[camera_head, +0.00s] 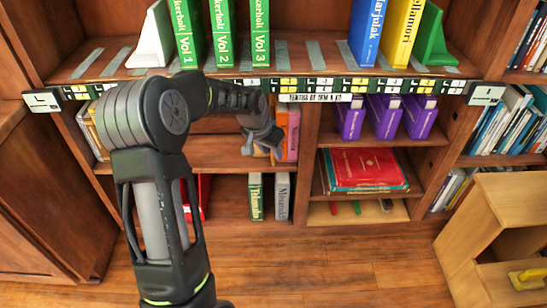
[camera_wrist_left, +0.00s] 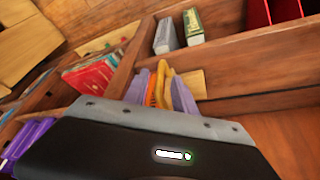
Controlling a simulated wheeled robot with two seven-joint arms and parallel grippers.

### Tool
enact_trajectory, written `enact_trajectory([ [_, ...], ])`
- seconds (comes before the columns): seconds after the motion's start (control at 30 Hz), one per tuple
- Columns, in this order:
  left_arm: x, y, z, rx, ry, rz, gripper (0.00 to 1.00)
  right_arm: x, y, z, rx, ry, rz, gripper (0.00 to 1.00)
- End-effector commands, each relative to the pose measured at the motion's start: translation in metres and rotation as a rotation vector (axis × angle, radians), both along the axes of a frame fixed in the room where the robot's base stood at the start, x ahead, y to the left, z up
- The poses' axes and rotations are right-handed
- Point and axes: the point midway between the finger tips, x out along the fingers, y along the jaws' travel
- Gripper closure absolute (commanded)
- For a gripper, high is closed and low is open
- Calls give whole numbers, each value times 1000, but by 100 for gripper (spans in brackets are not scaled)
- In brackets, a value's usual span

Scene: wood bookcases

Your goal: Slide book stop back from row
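A white wedge-shaped book stop (camera_head: 152,42) stands at the left end of the green volumes (camera_head: 190,35) on the top shelf. A green wedge-shaped book stop (camera_head: 432,42) stands at the right of the blue book (camera_head: 366,30) and yellow book (camera_head: 403,32). My left gripper (camera_head: 262,140) is below that shelf, in front of a short row of orange and pink books (camera_head: 289,135), which it partly hides. That row shows in the left wrist view as purple, orange and yellow books (camera_wrist_left: 162,88). The fingers are not clear enough to tell open from shut. My right gripper is not in view.
Purple books (camera_head: 385,117) stand in the compartment to the right, above a red book stack (camera_head: 362,168). Two books (camera_head: 268,197) stand on the lower shelf. A wooden step piece (camera_head: 495,235) is at the right front. The top shelf's middle is clear.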

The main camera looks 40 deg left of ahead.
Motion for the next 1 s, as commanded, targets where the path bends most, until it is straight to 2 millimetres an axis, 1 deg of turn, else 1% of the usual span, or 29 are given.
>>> enact_trajectory([
  [0.03,3,0,-10,-1,1,0,67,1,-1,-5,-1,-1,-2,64],
  [0.1,7,0,-19,-1,0,0,67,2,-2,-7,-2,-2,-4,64],
  [0.2,10,0,-26,0,0,0,67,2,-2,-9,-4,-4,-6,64],
  [0.3,12,1,-29,0,-1,1,67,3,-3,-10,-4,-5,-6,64],
  [0.53,12,1,-29,0,-1,1,67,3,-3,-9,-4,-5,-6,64],
  [0.57,12,1,-29,0,-1,1,69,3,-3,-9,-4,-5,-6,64],
  [0.93,12,1,-29,0,-1,1,99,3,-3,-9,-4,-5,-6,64],
  [1.0,12,1,-29,0,-1,1,100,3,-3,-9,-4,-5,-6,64],
])
